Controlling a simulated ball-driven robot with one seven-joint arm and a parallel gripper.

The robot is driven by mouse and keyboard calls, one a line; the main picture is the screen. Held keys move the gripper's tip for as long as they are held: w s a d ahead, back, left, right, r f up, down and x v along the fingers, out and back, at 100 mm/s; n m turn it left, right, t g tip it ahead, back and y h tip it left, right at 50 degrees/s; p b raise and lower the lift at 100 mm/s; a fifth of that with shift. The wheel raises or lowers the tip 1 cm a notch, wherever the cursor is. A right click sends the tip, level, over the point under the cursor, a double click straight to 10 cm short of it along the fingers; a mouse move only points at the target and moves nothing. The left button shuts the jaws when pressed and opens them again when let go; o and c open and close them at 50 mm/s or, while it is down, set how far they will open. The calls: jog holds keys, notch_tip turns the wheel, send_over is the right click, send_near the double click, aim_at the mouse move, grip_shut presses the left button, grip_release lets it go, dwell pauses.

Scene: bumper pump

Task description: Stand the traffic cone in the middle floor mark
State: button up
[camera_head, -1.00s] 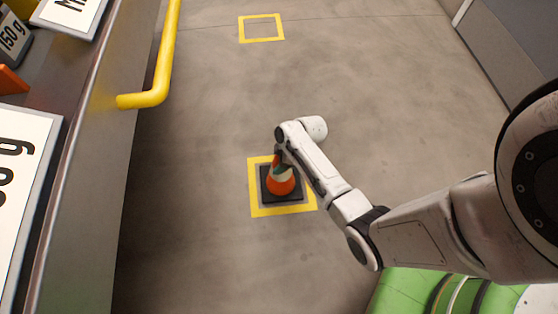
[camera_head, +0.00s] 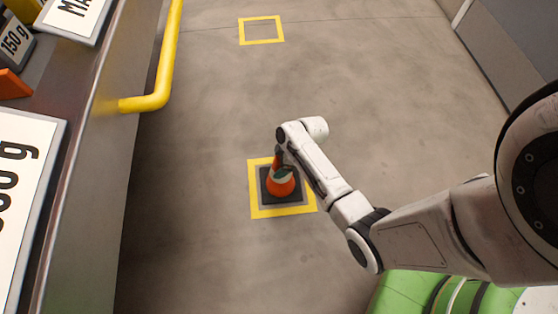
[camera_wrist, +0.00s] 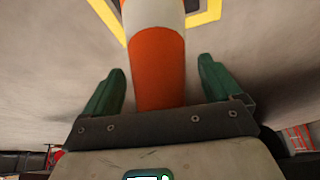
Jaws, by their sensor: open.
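The orange and white traffic cone (camera_head: 281,186) stands upright on its black base inside a yellow square floor mark (camera_head: 254,210) in the head view. Another yellow square floor mark (camera_head: 261,42) lies empty farther off. My gripper is at the upper part of the cone in the head view, partly hidden by my arm. In the wrist view my gripper (camera_wrist: 158,85) is open, with its green fingers on either side of the cone (camera_wrist: 157,60) and a gap on both sides. The cone's tip is hidden.
A metal counter with a yellow rail (camera_head: 160,85) runs along the left, bearing signs and weights. A grey panel (camera_head: 510,35) stands at the upper right. Green rounded parts show at the lower right. The floor between the two marks is clear.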

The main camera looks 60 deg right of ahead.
jog(key=p+v, duration=0.5)
jog(key=v, duration=0.6)
jog(key=s+a+r+m+g+h, duration=0.2)
jog(key=s+a+r+m, duration=0.4)
jog(key=s+a+r, duration=0.4)
jog(key=a+r+g, duration=0.1)
jog(key=a+r, duration=0.2)
jog(key=r, duration=0.1)
jog(key=shift+h, duration=0.3)
jog(key=shift+a, duration=0.1)
